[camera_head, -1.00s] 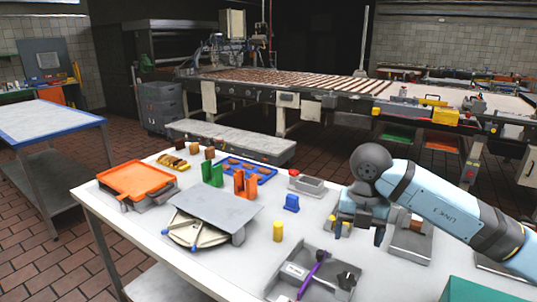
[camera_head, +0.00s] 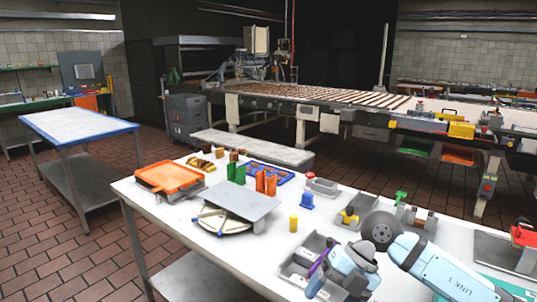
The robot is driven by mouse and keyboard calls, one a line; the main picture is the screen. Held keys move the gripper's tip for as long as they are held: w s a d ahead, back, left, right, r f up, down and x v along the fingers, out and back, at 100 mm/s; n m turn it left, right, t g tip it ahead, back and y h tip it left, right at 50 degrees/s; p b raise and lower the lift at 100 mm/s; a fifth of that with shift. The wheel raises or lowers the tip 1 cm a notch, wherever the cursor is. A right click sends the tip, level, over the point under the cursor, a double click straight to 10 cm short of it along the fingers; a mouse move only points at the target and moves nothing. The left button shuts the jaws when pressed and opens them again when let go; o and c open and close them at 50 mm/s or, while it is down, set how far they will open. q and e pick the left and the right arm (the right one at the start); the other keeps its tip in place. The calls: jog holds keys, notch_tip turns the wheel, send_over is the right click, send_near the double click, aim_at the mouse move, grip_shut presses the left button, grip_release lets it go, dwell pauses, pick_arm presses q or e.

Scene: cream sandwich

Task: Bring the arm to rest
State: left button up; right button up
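My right arm comes in from the right, and its light-blue gripper (camera_head: 322,287) is low in the picture. It hangs at the near side of the table (camera_head: 262,250), over or in front of a grey tray (camera_head: 300,258) with a purple-handled tool (camera_head: 319,259). The gripper hides part of the tray and tool. Its fingers are hard to make out, so I cannot tell how far apart they are or whether they touch the tool. My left gripper is not in view.
Small grey bins (camera_head: 416,218) are beyond my arm.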

jog(key=s+a+r+m+y, duration=0.2)
jog(key=s+a+y, duration=0.6)
jog(key=y, duration=0.4)
jog(key=w+d+f+m+t+h, duration=0.1)
jog(key=d+f+m+t+h, duration=0.4)
jog(key=m+t, duration=0.6)
jog(key=w+d+f+m+t+h, duration=0.2)
jog(key=d+f+m+t+h, duration=0.15)
jog(key=f+m+t, duration=0.7)
jog(key=s+d+f+m+g+h, duration=0.3)
jog(key=s+f+m+g, duration=0.1)
jog(key=s+f, duration=0.25)
jog(key=s+d+f+m+g+h, duration=0.3)
jog(key=s+f+m+g+h, duration=0.1)
jog(key=s+f, duration=0.25)
pick_arm(q)
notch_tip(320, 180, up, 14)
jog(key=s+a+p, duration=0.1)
jog(key=p, duration=1.5)
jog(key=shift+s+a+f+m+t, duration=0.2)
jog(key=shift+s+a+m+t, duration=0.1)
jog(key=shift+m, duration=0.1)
pick_arm(e)
notch_tip(320, 180, up, 12)
jog(key=s+d, duration=0.1)
jog(key=s, duration=0.1)
jog(key=shift+r, duration=0.15)
